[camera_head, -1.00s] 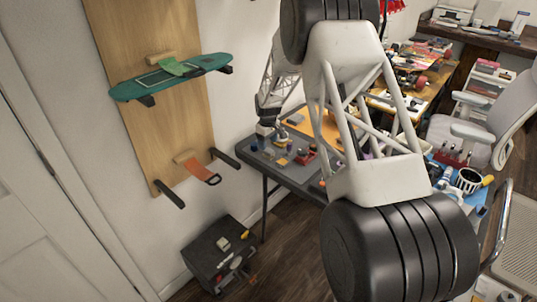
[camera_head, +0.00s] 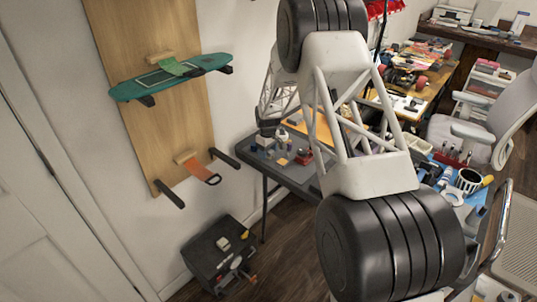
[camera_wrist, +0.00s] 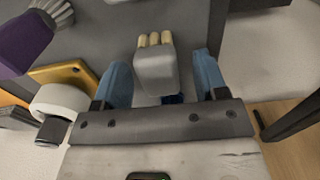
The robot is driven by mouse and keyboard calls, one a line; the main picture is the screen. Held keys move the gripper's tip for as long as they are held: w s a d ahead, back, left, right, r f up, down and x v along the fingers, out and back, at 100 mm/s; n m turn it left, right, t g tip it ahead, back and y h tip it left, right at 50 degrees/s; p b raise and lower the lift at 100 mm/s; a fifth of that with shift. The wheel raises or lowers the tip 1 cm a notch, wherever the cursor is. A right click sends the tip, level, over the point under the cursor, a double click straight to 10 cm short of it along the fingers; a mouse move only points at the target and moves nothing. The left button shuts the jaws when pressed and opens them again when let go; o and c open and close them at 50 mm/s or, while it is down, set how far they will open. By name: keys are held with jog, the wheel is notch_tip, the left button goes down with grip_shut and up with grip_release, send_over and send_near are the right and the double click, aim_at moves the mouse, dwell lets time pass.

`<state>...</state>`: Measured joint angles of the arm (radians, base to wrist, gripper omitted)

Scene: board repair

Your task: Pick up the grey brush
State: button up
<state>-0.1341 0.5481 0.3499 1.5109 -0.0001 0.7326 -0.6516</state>
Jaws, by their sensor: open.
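In the wrist view, the grey brush (camera_wrist: 157,72), a rounded grey block with several pale yellow bristle tufts at its top, lies between the fingers of my gripper (camera_wrist: 162,82). The two blue fingers are spread apart on either side, with visible gaps to the brush. In the head view, my gripper (camera_head: 267,138) is a small dark shape low over the grey table (camera_head: 290,175); the brush cannot be made out there.
A purple brush (camera_wrist: 25,45) with grey bristles, an orange piece (camera_wrist: 66,74) and a white roll (camera_wrist: 60,102) lie left of the gripper in the wrist view. A red item (camera_head: 304,156) stands on the table in the head view. The wall is close behind the table.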

jog(key=c, duration=1.1)
jog(key=shift+r, duration=0.7)
notch_tip(320, 180, up, 2)
jog(key=shift+r, duration=0.1)
jog(key=s, duration=0.5)
jog(key=s+d+r, duration=0.1)
jog(key=s, duration=0.4)
jog(key=s+d, duration=0.1)
jog(key=s, duration=0.4)
jog(key=shift+s+r, duration=0.2)
jog(key=shift+s, duration=0.2)
